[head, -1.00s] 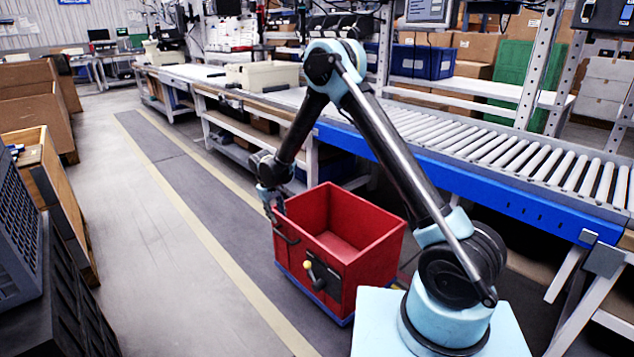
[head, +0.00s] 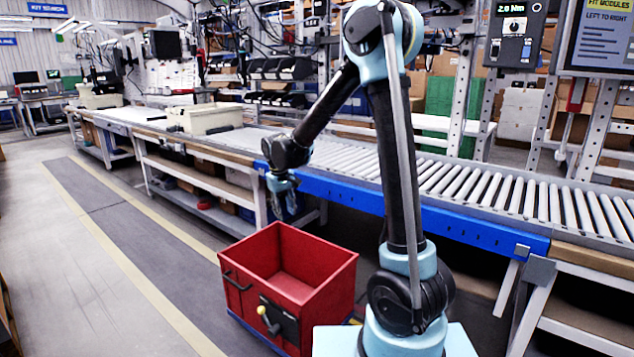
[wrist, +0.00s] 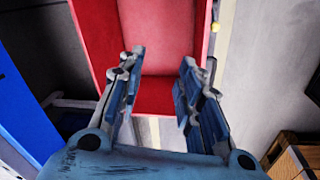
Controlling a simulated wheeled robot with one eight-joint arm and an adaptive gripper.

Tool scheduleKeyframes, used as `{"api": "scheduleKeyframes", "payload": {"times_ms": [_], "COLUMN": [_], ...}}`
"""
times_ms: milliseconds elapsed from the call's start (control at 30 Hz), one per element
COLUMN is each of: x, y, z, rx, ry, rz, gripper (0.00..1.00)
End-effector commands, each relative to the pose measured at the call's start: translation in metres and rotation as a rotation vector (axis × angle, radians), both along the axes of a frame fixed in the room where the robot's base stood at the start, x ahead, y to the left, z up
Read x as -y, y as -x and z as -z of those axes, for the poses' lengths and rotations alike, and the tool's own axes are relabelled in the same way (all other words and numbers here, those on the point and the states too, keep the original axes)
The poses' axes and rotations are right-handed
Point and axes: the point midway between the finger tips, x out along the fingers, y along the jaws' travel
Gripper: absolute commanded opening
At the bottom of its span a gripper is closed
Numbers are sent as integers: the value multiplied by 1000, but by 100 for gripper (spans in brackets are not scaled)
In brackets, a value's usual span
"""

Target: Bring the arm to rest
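My gripper (head: 284,207) hangs at the end of my bent arm, pointing down, above the back part of the red bin. In the wrist view my gripper (wrist: 158,85) has its two blue-grey fingers apart, with nothing between them but the view down to the red bin (wrist: 165,100). My gripper is open and empty. My arm is raised, its elbow high, over my light blue base.
The red bin (head: 340,285) with a black latch panel and yellow knob stands on the floor and looks empty. A roller conveyor (head: 480,190) with a blue rail (head: 380,198) runs behind it. A torque display (head: 513,28) hangs at upper right. The floor aisle (head: 80,270) at left is clear.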

Motion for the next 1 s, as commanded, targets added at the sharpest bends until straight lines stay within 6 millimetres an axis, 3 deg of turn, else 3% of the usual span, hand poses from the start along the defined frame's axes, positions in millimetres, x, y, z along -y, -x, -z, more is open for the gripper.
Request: {"api": "scheduleKeyframes", "payload": {"times_ms": [100, 500, 1000], "x": [36, 137, 234], "y": [13, 70, 165], "z": [-19, -61, -71], "rx": [2, 14, 38], "ry": [-11, -48, -93], "rz": [42, 172, 336], "gripper": [33, 33, 33]}}
